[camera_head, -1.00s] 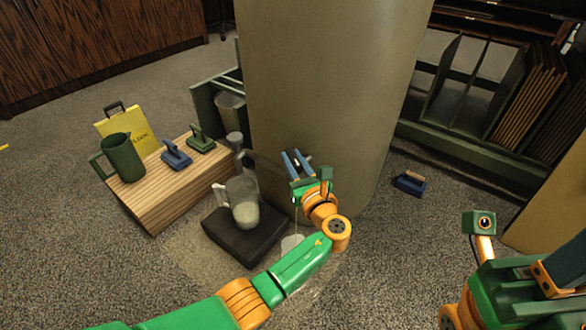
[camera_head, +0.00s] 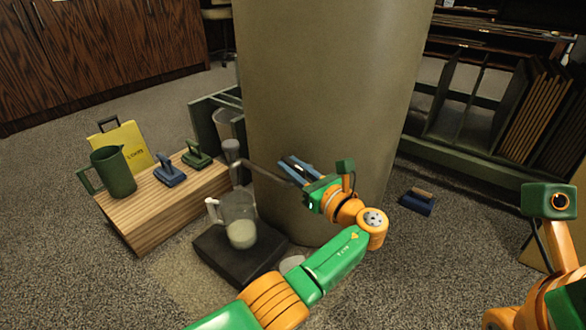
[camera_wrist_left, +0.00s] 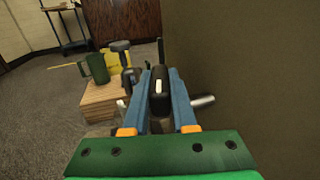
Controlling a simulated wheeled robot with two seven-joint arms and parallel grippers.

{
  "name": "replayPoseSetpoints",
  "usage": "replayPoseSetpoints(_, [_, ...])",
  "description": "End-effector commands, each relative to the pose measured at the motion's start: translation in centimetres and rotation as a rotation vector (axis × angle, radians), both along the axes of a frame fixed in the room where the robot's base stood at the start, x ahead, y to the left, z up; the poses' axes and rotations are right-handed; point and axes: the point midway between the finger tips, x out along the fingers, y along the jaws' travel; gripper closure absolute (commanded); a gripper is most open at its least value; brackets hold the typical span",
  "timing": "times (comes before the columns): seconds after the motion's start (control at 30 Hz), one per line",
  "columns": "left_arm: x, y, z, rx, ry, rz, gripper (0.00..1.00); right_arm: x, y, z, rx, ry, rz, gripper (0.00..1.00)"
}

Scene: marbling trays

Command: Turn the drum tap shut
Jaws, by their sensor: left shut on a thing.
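The drum (camera_head: 330,90) is the large grey-green cylinder in the middle of the head view. A grey pipe (camera_head: 262,163) runs beside its lower front. My left gripper (camera_head: 286,169) is low against the drum, its blue fingers pointing left. In the left wrist view, the fingers (camera_wrist_left: 160,78) are closed on the black tap handle (camera_wrist_left: 161,92), with a metal spout piece (camera_wrist_left: 203,102) to its right. The fingers hide most of the tap in the head view. A clear jug (camera_head: 240,222) with pale liquid stands on a black block (camera_head: 232,262). The right gripper's fingers are out of view.
A wooden box (camera_head: 150,222) at left bears a green pitcher (camera_head: 113,172), a yellow packet (camera_head: 128,143) and two handled tools. A blue tool (camera_head: 418,204) lies on the carpet at right. A rack (camera_head: 480,175) stands behind. A pale patch (camera_head: 291,262) lies near the black block.

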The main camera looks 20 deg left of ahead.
Motion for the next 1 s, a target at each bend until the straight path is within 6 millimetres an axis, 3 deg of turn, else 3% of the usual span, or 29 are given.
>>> replayPoseSetpoints(0.07, [0.0,0.1,0.1,0.001,-0.002,0.000,1.00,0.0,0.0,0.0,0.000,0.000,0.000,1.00])
replayPoseSetpoints(0.1, [0.0,0.1,0.1,0.001,-0.002,0.000,0.70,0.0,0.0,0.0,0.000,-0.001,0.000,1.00])
replayPoseSetpoints(0.2, [0.0,0.1,0.1,0.001,-0.002,0.000,0.45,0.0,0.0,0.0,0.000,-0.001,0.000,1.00])
replayPoseSetpoints(0.53, [-0.1,-0.2,0.2,0.001,-0.002,-0.001,0.45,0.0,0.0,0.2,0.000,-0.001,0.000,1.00])
replayPoseSetpoints(0.67, [-1.2,-1.8,0.4,0.004,0.000,-0.002,0.45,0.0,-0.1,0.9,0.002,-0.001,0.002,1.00])
replayPoseSetpoints(1.0, [-3.7,-5.2,-0.1,0.000,-0.007,0.000,0.45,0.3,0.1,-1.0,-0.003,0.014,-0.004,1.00])
